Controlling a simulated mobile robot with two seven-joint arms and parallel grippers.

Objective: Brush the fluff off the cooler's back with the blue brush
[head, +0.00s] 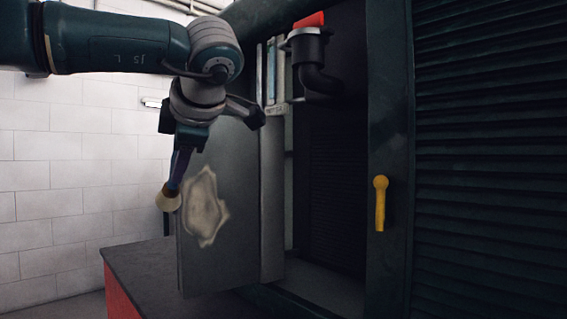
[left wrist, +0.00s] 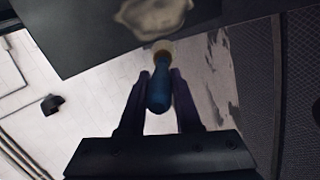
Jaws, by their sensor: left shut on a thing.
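The cooler (head: 262,245) is a tall grey panel-like body in the middle of the head view. A pale, beige, irregular patch of fluff (head: 205,207) lies on its face. The fluff also shows at the top of the left wrist view (left wrist: 153,14). My left gripper (head: 183,146) is shut on the handle of the blue brush (left wrist: 159,86), which points down in the head view. The brush's cream tip (head: 168,198) is just left of the fluff; whether it touches the panel, I cannot tell. My right gripper is not in view.
A dark opening with a black pipe (head: 318,80) and red cap (head: 308,20) is right of the cooler. A yellow handle (head: 380,203) is on the dark frame. Louvred panels (head: 490,170) fill the right. A dark ledge (head: 150,275) with a red side is below left.

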